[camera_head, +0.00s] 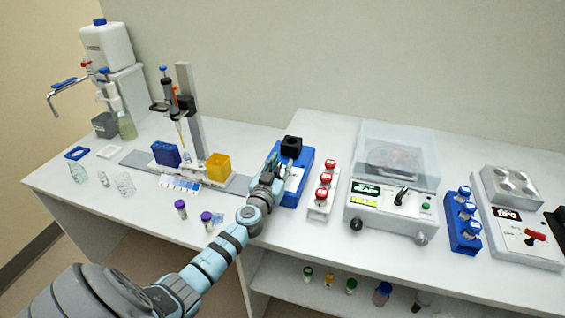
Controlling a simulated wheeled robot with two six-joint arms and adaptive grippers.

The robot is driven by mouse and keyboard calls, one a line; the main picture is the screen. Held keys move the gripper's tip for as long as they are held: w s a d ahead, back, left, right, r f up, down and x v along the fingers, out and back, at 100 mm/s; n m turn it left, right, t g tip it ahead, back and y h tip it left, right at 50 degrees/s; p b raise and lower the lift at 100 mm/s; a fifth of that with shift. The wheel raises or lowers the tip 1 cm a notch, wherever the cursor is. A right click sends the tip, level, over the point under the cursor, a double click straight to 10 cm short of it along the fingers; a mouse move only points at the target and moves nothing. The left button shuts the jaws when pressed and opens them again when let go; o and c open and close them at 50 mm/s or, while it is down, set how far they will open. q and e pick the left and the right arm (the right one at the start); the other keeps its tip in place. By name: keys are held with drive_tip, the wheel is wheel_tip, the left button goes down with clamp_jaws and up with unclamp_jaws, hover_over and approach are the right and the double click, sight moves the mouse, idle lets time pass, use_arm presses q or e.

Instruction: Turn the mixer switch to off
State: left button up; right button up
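The mixer appears to be the blue device (302,160) with a black cup-like top (291,146), standing on the bench in the middle of the head view. A pale panel (294,178) shows on its face; the switch itself cannot be made out clearly and may be partly hidden by my gripper. My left gripper (273,168) is at the mixer's left side, over or beside its front panel. Whether it touches is not clear. Its fingers are too small and dark to tell open from shut. My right gripper is not in view.
A white rack with red-capped vials (321,198) stands close right of the mixer. Further right are a lidded centrifuge-like device (387,207), a blue vial rack (462,238) and a hotplate-like device (520,233). Two purple-capped vials (206,219) stand left of my arm.

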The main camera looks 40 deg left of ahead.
use_arm(q)
drive_tip(key=shift+w+a, duration=0.2)
drive_tip(key=shift+w, duration=0.4)
drive_tip(key=shift+s+r, duration=0.1)
drive_tip(key=shift+s, duration=0.05)
drive_tip(key=shift+c, duration=0.4)
clamp_jaws()
drive_tip(key=n+g+y+b, duration=0.1)
drive_tip(key=y+b, duration=0.1)
drive_tip(key=b, duration=0.1)
drive_tip(key=a+n+g+y+b, duration=0.1)
drive_tip(key=n+g+y+b, duration=0.2)
drive_tip(key=n+y+b, duration=0.1)
drive_tip(key=y+b, duration=0.1)
drive_tip(key=shift+s+a+f+b, duration=0.15)
drive_tip(key=shift+s+f+b, duration=0.15)
drive_tip(key=shift+r+n+g, duration=0.1)
drive_tip(key=shift+n+g, duration=0.2)
drive_tip(key=shift+r, duration=0.1)
drive_tip(key=shift+o, duration=0.4)
unclamp_jaws()
drive_tip(key=shift+s+r, duration=0.1)
